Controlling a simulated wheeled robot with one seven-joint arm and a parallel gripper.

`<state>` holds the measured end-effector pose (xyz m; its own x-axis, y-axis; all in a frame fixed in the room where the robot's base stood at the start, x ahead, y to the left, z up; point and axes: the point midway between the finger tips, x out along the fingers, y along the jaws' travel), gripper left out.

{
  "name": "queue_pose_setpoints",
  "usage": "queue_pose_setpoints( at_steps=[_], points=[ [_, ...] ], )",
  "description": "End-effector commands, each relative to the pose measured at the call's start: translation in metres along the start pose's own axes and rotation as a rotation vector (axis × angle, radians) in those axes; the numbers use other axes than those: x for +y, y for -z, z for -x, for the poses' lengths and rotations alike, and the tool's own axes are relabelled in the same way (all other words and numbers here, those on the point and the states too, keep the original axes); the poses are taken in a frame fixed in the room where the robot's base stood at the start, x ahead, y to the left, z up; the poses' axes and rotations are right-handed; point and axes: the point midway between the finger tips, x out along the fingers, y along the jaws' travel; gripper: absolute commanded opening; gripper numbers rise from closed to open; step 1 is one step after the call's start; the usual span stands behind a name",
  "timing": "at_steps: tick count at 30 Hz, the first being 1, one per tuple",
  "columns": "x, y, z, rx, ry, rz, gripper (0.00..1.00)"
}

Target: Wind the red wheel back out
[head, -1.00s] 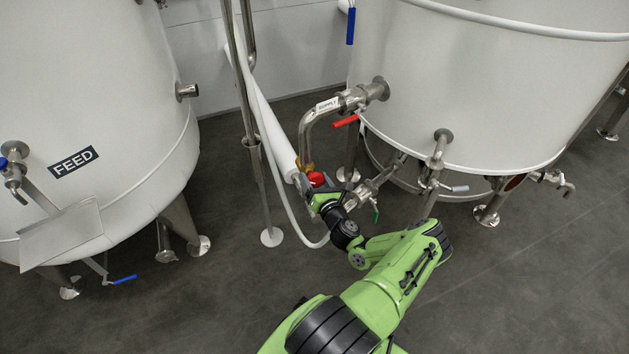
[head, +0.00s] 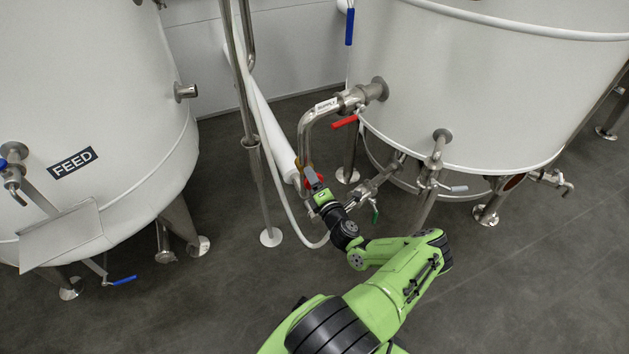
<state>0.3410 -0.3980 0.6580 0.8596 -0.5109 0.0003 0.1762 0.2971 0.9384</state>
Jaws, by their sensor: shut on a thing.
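The red wheel (head: 319,183) sits on the pipework below the bent SUPPLY pipe (head: 304,135), left of the right tank. Only small parts of its red rim show; my gripper (head: 312,178) covers the rest. My gripper reaches it from the front, seen from behind and above, and is shut on the wheel. The fingertips are small and partly hidden in this view.
A red lever (head: 345,121) is on the supply pipe above. A green-handled valve (head: 375,214) is close on the right of my wrist. A white hose (head: 291,215) and a steel post (head: 256,170) stand on the left. The FEED tank (head: 110,110) is farther left. Open floor lies in front.

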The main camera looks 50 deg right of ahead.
Motion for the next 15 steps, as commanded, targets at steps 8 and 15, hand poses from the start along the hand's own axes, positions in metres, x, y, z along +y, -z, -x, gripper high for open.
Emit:
queue_pose_setpoints(
  at_steps=[8,15],
  points=[
    [-0.0017,0.0015,0.0004,0.003,0.004,-0.074,0.39],
    [-0.0018,0.0015,0.0005,0.003,0.004,-0.087,0.39]
  ],
)
